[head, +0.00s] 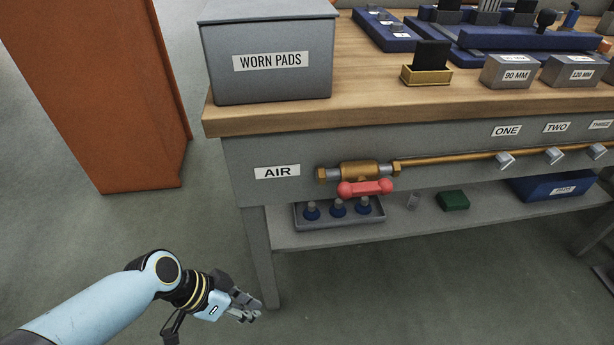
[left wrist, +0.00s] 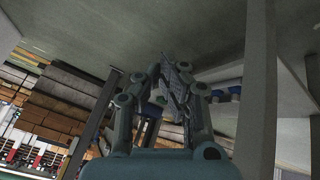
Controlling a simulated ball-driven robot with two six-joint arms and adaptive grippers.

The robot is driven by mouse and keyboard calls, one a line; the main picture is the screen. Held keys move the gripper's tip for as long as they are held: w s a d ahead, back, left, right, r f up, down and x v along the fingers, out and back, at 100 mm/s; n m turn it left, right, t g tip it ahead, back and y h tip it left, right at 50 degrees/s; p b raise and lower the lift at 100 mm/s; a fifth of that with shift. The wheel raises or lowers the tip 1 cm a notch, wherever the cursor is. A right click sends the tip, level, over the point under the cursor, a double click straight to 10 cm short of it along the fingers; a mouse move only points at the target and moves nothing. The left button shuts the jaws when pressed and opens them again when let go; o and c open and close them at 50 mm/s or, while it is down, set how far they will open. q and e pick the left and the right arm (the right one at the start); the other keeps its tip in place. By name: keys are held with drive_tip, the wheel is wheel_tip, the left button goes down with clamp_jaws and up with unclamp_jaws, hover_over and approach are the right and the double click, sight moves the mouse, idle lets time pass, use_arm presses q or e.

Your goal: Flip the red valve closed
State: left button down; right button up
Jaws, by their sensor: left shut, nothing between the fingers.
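The red valve handle (head: 366,188) is on the brass valve body (head: 358,170) on the front apron of the workbench, to the right of the "AIR" label (head: 277,171). The handle lies about level, along the brass pipe (head: 440,159). My left gripper (head: 247,306) is low and to the left of the valve, in front of the bench's left leg, well apart from the handle. Its fingers are shut and empty; they also show in the left wrist view (left wrist: 178,92). The valve is not visible in the left wrist view. My right gripper is in neither view.
The bench edge (head: 270,122) overhangs the apron. A tray (head: 340,217) with blue-based parts sits on the lower shelf just under the valve. The bench leg (head: 262,258) stands beside my left gripper. An orange cabinet (head: 107,90) is at the left; the floor between is clear.

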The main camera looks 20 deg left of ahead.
use_arm(q)
drive_tip(key=w+d+r+m+t+h, duration=0.1)
drive_tip(key=w+r, duration=0.4)
drive_tip(key=r, duration=0.5)
drive_tip(key=w+d+r+m+t+h, duration=0.1)
drive_tip(key=w+d+r+m+h, duration=0.2)
drive_tip(key=r, duration=0.8)
drive_tip(key=w+d+r+m+t+h+p, duration=0.1)
drive_tip(key=w+d+r+m+h, duration=0.1)
drive_tip(key=w+r, duration=0.6)
wheel_tip(320, 180, up, 2)
drive_tip(key=shift+r, duration=0.25)
drive_tip(key=shift+w+d, duration=0.1)
drive_tip(key=shift+d, duration=0.05)
hover_over(370, 185)
drive_tip(key=f, duration=0.2)
drive_tip(key=a+f, duration=0.1)
drive_tip(key=f, duration=0.1)
drive_tip(key=shift+s, duration=0.35)
drive_tip(key=shift+w+d+f+b, duration=0.1)
drive_tip(key=shift+d+f+b, duration=0.1)
drive_tip(key=shift+f, duration=0.45)
drive_tip(key=shift+w+d+f+b, duration=0.1)
drive_tip(key=shift+d+f+b, duration=0.05)
drive_tip(key=shift+f, duration=0.45)
drive_tip(key=shift+w+d+f, duration=0.1)
drive_tip(key=shift+d+f, duration=0.1)
drive_tip(key=shift+f, duration=0.35)
